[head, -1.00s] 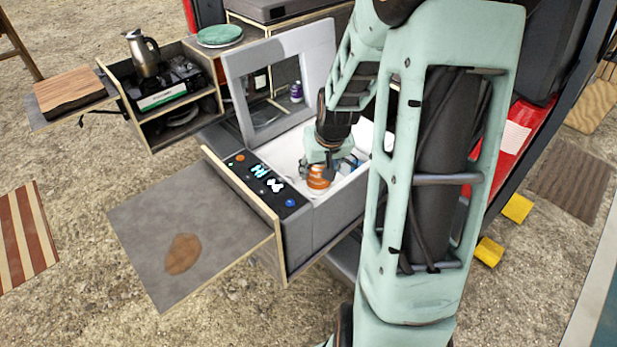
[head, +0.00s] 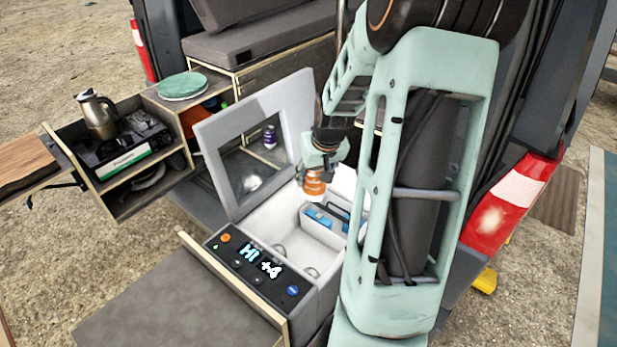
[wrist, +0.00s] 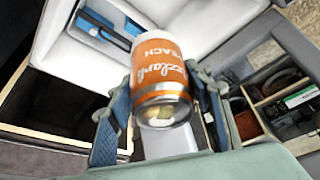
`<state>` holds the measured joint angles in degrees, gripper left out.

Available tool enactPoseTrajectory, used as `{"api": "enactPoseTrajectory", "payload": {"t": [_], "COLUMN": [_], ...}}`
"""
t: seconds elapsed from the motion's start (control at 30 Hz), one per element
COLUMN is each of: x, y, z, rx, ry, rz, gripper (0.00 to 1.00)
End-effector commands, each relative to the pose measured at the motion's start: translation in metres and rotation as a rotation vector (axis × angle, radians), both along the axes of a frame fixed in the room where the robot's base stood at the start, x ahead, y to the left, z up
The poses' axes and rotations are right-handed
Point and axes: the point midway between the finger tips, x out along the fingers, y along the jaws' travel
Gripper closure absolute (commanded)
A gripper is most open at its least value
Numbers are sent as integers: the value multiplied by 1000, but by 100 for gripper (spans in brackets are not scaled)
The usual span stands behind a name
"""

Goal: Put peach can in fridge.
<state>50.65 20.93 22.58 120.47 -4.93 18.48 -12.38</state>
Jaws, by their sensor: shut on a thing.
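The peach can (head: 314,181), orange with a white band and "PEACH" lettering, is held in my gripper (head: 312,172). It also shows in the wrist view (wrist: 160,80), between the two blue-grey fingers (wrist: 160,115), which are shut on it. The can hangs above the open fridge (head: 283,238), a white-lined box with a control panel on its front. The fridge lid (head: 235,145) stands raised behind it on the left. Inside the fridge, blue items (head: 325,217) sit in a section toward the back right. The near part of its floor is bare.
A side unit at left holds a steel jug (head: 97,115) and a stove (head: 135,145). A green plate (head: 182,86) lies on the unit behind. A grey slide-out board (head: 160,310) is at the front. The van's red tail light (head: 510,205) is at right.

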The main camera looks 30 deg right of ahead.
Motion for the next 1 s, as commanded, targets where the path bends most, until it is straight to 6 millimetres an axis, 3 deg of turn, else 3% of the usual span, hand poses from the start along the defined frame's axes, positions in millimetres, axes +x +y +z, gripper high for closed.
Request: {"api": "enactPoseTrajectory", "payload": {"t": [0.27, 1.0], "x": [1, 1], "y": [1, 0], "z": [-21, -114], "rx": [1, 0], "ry": [0, -2], "rz": [2, 0], "gripper": [89, 89]}}
